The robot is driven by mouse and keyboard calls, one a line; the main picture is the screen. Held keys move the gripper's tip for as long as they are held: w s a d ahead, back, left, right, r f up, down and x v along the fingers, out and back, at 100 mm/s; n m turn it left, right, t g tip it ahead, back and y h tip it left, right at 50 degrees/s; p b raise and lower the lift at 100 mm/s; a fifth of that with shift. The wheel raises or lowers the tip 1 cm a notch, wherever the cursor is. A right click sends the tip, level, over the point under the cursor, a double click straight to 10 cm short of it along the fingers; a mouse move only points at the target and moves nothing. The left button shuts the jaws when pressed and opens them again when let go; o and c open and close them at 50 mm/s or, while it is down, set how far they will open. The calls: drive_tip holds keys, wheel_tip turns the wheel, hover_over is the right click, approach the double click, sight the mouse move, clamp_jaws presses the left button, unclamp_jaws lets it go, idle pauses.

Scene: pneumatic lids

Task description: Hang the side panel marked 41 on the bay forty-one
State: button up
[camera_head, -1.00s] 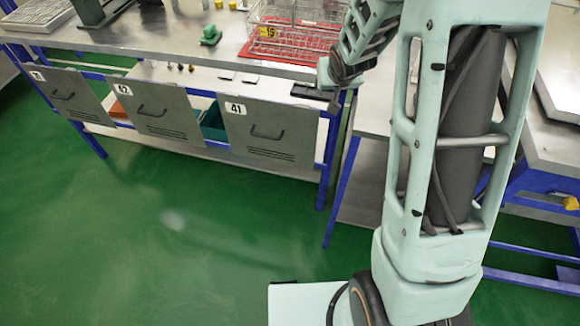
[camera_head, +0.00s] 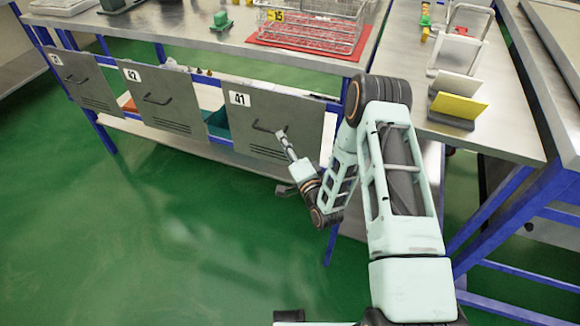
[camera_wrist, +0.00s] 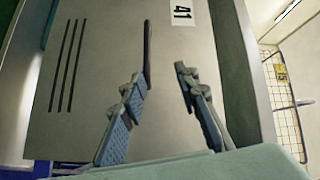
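The grey side panel marked 41 (camera_head: 262,106) stands upright at the front of the right-hand bay under the bench. It has a white label, a dark handle (camera_head: 262,127) and slots. My gripper (camera_head: 284,138) is at the right end of this handle. In the wrist view the panel (camera_wrist: 95,45) fills most of the picture, with its label sideways. There my gripper (camera_wrist: 160,76) is open, and the handle (camera_wrist: 147,50) shows as a dark bar close to the left finger. I cannot tell if they touch. The panel's upper fixing is not clear.
Panels marked 42 (camera_head: 165,98) and 71 (camera_head: 85,82) stand to the left on the same bench (camera_head: 170,25). A wire basket (camera_head: 320,28) rests on a red mat above. Another table (camera_head: 485,120) with a yellow plate stands right. Green floor (camera_head: 150,240) is open in front.

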sight(274, 132)
wheel_tip(274, 132, down, 3)
drive_tip(key=s+m+t+b, duration=0.1)
drive_tip(key=s+m, duration=0.1)
drive_tip(key=s, duration=0.1)
drive_tip(key=x, duration=0.3)
drive_tip(key=b+x, duration=0.1)
drive_tip(key=x, duration=0.7)
drive_tip(key=shift+w+d, duration=0.1)
drive_tip(key=shift+d, duration=0.3)
clamp_jaws()
drive_tip(key=shift+r, duration=0.2)
drive_tip(key=shift+r, duration=0.1)
drive_tip(key=shift+r+p, duration=0.35)
drive_tip(key=shift+r, duration=1)
